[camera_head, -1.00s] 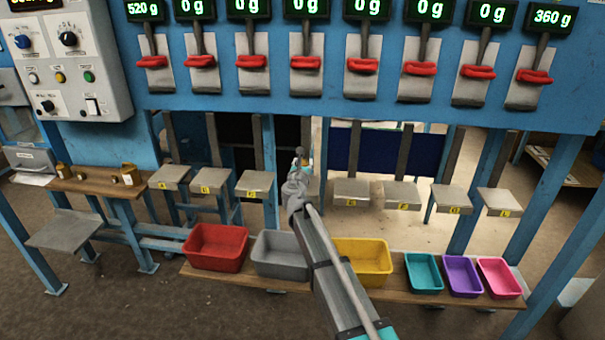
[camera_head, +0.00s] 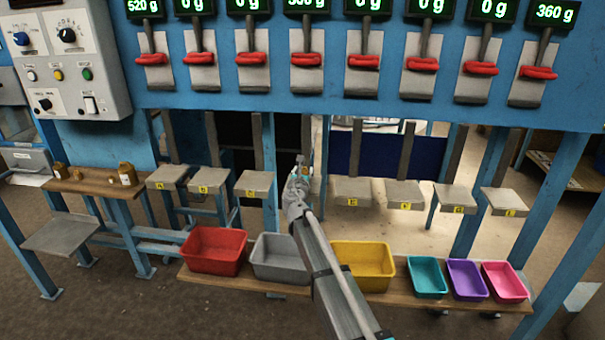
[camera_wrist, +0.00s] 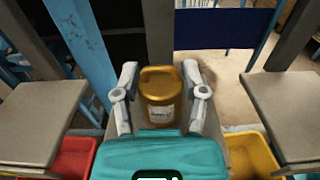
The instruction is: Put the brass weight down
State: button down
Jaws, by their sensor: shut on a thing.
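The brass weight (camera_wrist: 160,98), a gold-brown canister shape with a top handle and a pale label, stands upright between my fingers in the wrist view. My gripper (camera_wrist: 161,97) is shut on it, one finger on each side. It seems to rest on a grey weighing plate (camera_wrist: 214,118), mostly covered by the weight and my gripper. In the head view my gripper (camera_head: 301,172) is at the fourth plate, between plates C (camera_head: 256,181) and E (camera_head: 350,189), and hides most of the weight. The fourth display (camera_head: 306,4) reads a non-zero value, partly cut off.
Other grey plates stand on both sides, with blue posts between. Below are red (camera_head: 214,265), grey (camera_head: 270,273), yellow (camera_head: 362,279), teal, purple and pink bins on a wooden shelf. Small brass weights (camera_head: 127,174) stand on a bench (camera_head: 95,185) at left. Red-handled levers hang above.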

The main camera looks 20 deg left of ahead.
jog(key=shift+f, duration=0.1)
jog(key=c, duration=0.6)
grip_release()
jog(key=o, duration=0.5)
jog(key=shift+c, duration=0.2)
jog(key=v, duration=1.2)
jog(key=shift+d, duration=0.1)
